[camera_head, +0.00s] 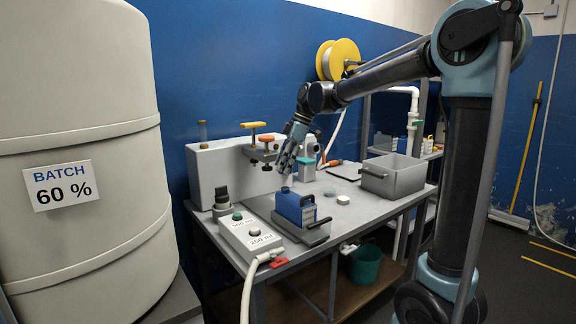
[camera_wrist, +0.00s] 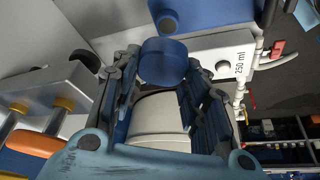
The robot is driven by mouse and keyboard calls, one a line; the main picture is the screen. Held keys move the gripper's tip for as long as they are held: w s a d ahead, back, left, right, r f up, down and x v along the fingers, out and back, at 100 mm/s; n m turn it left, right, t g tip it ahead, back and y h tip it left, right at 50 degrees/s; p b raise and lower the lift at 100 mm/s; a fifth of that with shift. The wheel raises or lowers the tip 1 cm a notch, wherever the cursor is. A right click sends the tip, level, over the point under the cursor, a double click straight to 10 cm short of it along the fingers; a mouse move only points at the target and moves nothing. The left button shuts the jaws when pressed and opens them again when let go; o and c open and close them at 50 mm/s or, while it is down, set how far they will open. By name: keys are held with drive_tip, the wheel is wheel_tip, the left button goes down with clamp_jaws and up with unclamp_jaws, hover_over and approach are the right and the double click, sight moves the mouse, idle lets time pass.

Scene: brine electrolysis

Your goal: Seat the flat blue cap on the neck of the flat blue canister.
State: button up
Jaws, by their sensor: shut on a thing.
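The flat blue canister (camera_head: 291,208) stands upright on a grey tray or scale at the front of the bench. In the wrist view its blue top (camera_wrist: 215,12) shows at the upper edge, with a dark round neck opening (camera_wrist: 168,23). The blue cap (camera_wrist: 163,60) sits between the fingertips of my gripper (camera_wrist: 160,75), which is shut on it. The cap appears just below the neck in the wrist picture, apart from it. In the head view my gripper (camera_head: 285,165) points down above the canister. The cap is too small to make out clearly there.
A grey control box (camera_head: 248,236) with buttons and a 250 ml label stands left of the canister. An open grey bin (camera_head: 392,180) is at the right. A small white disc (camera_head: 343,200) lies on the bench.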

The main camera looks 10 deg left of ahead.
sight(285, 188)
drive_tip(key=shift+w+f, duration=0.1)
drive_tip(key=shift+f, duration=2.3)
drive_tip(key=shift+f, duration=1.3)
idle(1.1)
drive_tip(key=o, duration=0.9)
drive_tip(key=shift+r, duration=0.1)
drive_tip(key=shift+r, duration=3.45)
